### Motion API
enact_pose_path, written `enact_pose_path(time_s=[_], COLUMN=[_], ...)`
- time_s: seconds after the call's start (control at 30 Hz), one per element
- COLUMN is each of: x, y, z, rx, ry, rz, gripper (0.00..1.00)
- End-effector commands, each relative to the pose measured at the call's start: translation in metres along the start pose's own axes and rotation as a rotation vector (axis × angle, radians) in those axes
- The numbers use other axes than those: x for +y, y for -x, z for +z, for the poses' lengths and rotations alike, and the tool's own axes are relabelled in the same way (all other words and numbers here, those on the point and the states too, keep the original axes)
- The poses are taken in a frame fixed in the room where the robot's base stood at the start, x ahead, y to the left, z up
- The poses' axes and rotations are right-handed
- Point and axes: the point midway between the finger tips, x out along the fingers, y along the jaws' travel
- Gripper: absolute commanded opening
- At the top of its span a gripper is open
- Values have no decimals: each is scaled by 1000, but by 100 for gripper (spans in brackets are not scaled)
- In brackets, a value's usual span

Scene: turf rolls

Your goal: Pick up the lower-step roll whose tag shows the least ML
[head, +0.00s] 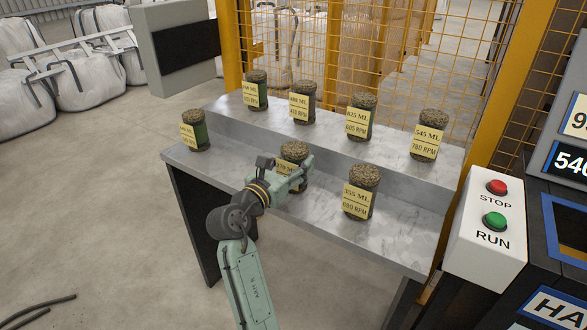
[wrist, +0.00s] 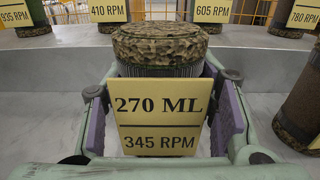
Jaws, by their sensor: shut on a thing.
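My gripper (head: 284,172) is shut on the middle lower-step roll (head: 294,151), with a finger on either side of it. In the wrist view this roll (wrist: 160,48) is upright between the pads, and its tag (wrist: 162,118) reads 270 ML and 345 RPM. I cannot tell whether its base touches the step. The right lower-step roll (head: 361,178) has a tag reading 355 ML and 680 RPM. The left lower-step roll (head: 195,131) has a tag too small to read surely.
The grey metal stand (head: 400,234) has an upper step with several tagged rolls, including one marked 545 ML (head: 428,134) at its right end. A yellow mesh fence (head: 410,60) stands behind. A STOP/RUN box (head: 486,232) is at the right.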

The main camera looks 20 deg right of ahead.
Motion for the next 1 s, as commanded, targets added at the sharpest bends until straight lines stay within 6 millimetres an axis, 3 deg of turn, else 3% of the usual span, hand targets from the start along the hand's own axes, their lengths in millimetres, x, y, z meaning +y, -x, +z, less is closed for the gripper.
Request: enact_pose_path(time_s=[0.5,0.77,1.0], x=[0,0,0], y=[0,0,0], z=[1,3,21], rx=[-2,-3,-6], ry=[-1,-1,-3], rz=[0,0,0], gripper=[11,11,11])
